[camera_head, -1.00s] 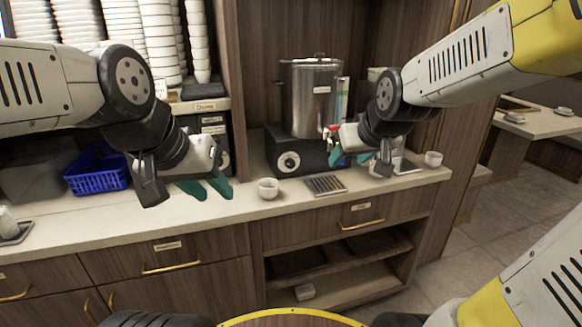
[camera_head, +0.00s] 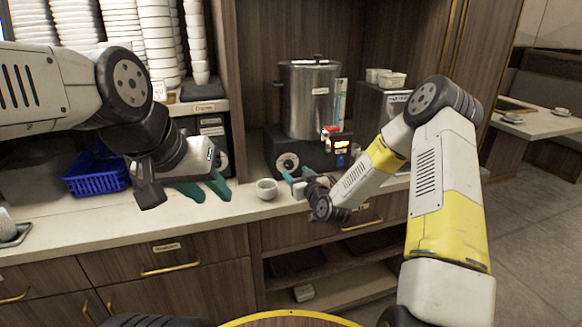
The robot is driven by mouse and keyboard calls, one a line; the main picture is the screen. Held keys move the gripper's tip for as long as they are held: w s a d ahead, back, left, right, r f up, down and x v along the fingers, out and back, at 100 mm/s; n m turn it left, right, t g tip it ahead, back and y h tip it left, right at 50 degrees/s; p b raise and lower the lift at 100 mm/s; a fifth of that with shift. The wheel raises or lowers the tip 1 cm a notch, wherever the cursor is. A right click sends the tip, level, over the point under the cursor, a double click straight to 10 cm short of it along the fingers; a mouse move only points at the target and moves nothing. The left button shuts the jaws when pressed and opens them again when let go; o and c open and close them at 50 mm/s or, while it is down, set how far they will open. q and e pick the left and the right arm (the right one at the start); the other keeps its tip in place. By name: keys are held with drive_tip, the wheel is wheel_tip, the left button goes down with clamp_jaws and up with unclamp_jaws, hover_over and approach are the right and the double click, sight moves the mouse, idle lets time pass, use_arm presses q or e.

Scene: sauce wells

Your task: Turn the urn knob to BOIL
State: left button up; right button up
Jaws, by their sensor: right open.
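The steel urn (camera_head: 311,100) stands on a black base (camera_head: 313,158) at the back of the counter. Its round knob (camera_head: 287,162) with a pale dial is on the base's front left; its setting is too small to read. A red tap and a small lit display (camera_head: 341,145) show at the base's right. My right gripper (camera_head: 288,178) is open, its teal fingers just in front of and below the knob; I cannot tell whether they touch it. My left gripper (camera_head: 222,192) hangs over the counter to the left, its two teal fingers apart and empty.
A white cup (camera_head: 266,188) stands on the counter between my grippers. A blue basket (camera_head: 97,172) is at the left, below stacked white cups (camera_head: 154,40). White containers (camera_head: 385,78) sit on a box right of the urn. My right arm hides much of the right counter.

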sight(290, 167)
drive_tip(key=shift+w+d+f+m+t, duration=0.1)
drive_tip(key=shift+f+m+t, duration=0.25)
drive_tip(key=shift+f, duration=0.2)
drive_tip(key=shift+w+d+f+m+t, duration=0.1)
drive_tip(key=shift+f+m+t, duration=0.15)
drive_tip(key=shift+f+t, duration=0.25)
drive_tip(key=x, duration=0.7)
drive_tip(key=shift+w+a+f, duration=0.1)
drive_tip(key=shift+w, duration=0.25)
drive_tip(key=shift+c, duration=0.2)
clamp_jaws()
